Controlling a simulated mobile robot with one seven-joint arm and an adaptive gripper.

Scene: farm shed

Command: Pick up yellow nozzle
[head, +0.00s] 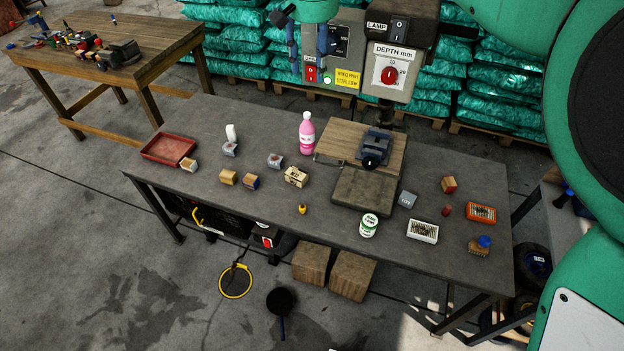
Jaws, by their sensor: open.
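A small yellow nozzle (302,209) with a dark tip stands on the grey workbench (262,150), near its front edge and left of a white-and-green tin (369,225). My gripper (309,66) is at the top centre of the head view, its blue-grey fingers pointing down and spread apart with nothing between them. It appears in front of the machine's control panel, well away from the nozzle. Nothing hides the nozzle.
A pink bottle (306,134), wooden blocks (228,178) and a red tray (169,149) are on the bench's left half. A drill press vise (375,147) stands behind the nozzle. Small boxes (422,231) lie to the right. Bench around the nozzle is clear.

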